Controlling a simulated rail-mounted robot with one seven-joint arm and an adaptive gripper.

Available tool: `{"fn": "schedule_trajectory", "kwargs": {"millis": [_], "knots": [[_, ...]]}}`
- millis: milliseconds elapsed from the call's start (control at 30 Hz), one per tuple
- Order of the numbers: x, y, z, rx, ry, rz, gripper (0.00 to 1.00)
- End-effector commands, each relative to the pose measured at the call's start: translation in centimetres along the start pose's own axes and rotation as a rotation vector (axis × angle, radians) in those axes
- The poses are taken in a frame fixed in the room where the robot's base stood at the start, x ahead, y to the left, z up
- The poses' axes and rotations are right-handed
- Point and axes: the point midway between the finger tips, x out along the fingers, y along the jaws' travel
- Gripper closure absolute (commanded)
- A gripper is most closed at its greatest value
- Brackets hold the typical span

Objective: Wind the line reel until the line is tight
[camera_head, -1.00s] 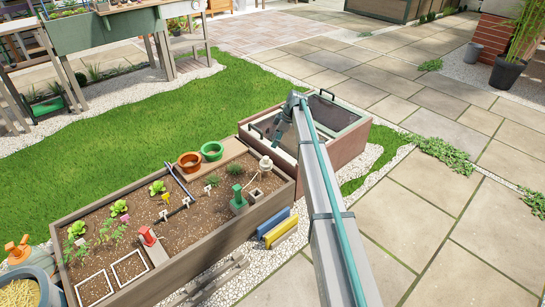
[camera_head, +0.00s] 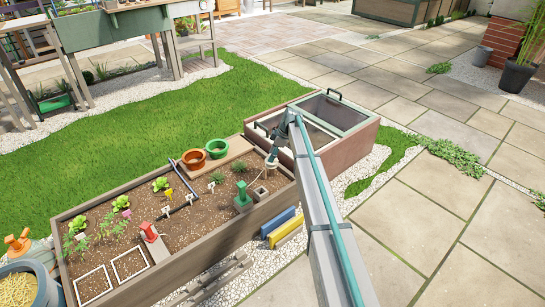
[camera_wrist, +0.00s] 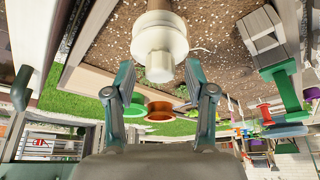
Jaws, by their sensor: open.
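The white line reel (camera_wrist: 158,35), with a round cream knob (camera_wrist: 160,66) facing me, sits at the top centre of the wrist view on a brown post (camera_wrist: 159,5). My gripper (camera_wrist: 158,72) is open, with one finger on each side of the knob; I cannot tell whether they touch it. A short piece of pale line (camera_wrist: 200,48) shows beside the reel over the soil. In the head view my gripper (camera_head: 271,161) is at the right end of the planter bed and mostly hides the reel.
A cold frame (camera_head: 347,140) adjoins the right end.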

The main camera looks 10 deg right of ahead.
Motion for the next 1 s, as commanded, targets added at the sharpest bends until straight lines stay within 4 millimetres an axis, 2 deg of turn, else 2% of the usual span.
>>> {"fn": "schedule_trajectory", "kwargs": {"millis": [233,500,567,1000], "knots": [[0.03,0.00,-0.03,0.000,0.000,0.000,0.47],[0.01,0.00,-0.02,0.000,0.000,0.000,0.92],[0.01,0.00,-0.02,0.000,0.000,0.000,1.00],[-0.35,-0.18,-0.15,0.075,0.000,0.031,1.00]]}}
